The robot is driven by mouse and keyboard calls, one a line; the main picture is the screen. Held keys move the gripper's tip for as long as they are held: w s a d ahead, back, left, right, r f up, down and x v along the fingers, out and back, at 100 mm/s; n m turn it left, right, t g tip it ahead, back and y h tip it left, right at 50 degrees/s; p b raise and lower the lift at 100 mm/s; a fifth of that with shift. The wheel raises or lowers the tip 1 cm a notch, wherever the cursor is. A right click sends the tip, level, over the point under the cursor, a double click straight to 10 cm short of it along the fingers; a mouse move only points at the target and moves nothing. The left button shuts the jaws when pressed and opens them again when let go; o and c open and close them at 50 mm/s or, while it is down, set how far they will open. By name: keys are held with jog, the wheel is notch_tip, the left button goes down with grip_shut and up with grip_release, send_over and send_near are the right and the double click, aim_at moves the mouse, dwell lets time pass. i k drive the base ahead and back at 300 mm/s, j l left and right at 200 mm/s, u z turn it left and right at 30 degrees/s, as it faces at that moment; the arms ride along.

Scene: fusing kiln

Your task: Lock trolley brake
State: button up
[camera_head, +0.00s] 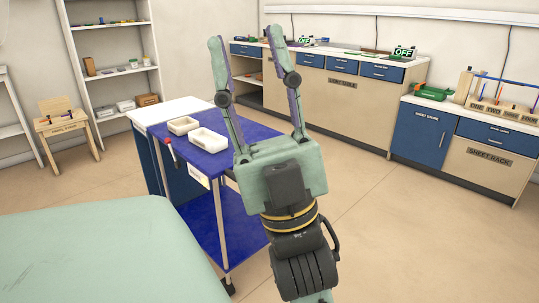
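The blue trolley (238,234) stands left of centre, with a blue top and a blue lower shelf. One dark caster (229,286) shows at its near bottom corner. My gripper (244,38) is open and empty, fingers pointing up in the picture and spread wide. It stands in front of the trolley's right side and hides part of it. I see no contact with the trolley.
Two pale trays (208,142) sit on the trolley top. A white-topped unit (172,109) adjoins its far side. A small wooden stand (63,128) and shelves (116,58) are at the left. Cabinets (420,138) line the back right. The floor at right (405,235) is clear.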

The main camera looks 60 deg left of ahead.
aim_at(167, 140)
jog(key=u, duration=1.75)
